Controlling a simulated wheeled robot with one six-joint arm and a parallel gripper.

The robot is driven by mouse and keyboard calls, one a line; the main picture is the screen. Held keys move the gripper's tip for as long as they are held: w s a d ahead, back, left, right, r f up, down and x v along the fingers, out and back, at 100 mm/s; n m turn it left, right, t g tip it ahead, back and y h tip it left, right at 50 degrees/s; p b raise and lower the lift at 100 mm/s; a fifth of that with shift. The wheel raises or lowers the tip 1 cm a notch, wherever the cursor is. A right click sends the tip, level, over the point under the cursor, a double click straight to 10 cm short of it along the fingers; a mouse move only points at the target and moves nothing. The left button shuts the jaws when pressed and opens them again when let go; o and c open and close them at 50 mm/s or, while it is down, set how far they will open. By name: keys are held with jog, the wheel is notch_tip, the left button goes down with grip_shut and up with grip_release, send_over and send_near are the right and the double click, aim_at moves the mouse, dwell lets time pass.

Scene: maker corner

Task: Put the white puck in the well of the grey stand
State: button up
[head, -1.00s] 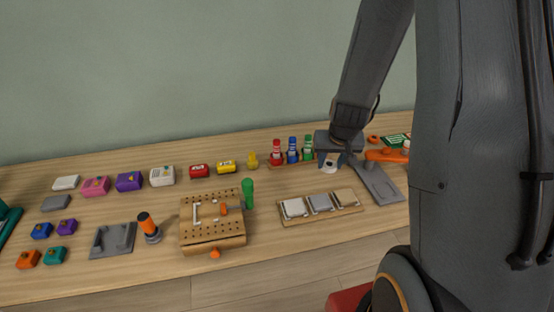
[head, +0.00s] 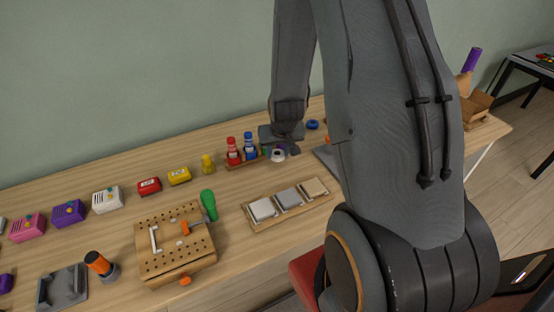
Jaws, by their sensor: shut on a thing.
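My gripper (head: 280,138) is near the back of the bench, just right of the blue bottle. It is shut on a small white round piece, seemingly the white puck (head: 278,155), which shows just below the wrist with a dark middle. The fingers are mostly hidden, and I cannot tell the puck's height above the bench. A flat grey piece (head: 324,155), possibly the grey stand, shows only at its left edge, right of the puck; my arm hides the rest and any well. Another grey holder (head: 62,288) with raised parts lies at the front left.
Red (head: 233,152) and blue (head: 249,147) bottles stand in a rack close left of my gripper. A blue ring (head: 312,125) lies behind it. A wooden tray with three blocks (head: 288,205) and a pegboard block (head: 175,242) lie nearer the front.

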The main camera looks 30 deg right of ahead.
aim_at(279, 157)
jog(key=shift+f+p, duration=0.4)
jog(key=shift+f, duration=1.5)
jog(key=shift+f, duration=0.15)
jog(key=o, duration=1.1)
jog(key=shift+c, duration=0.2)
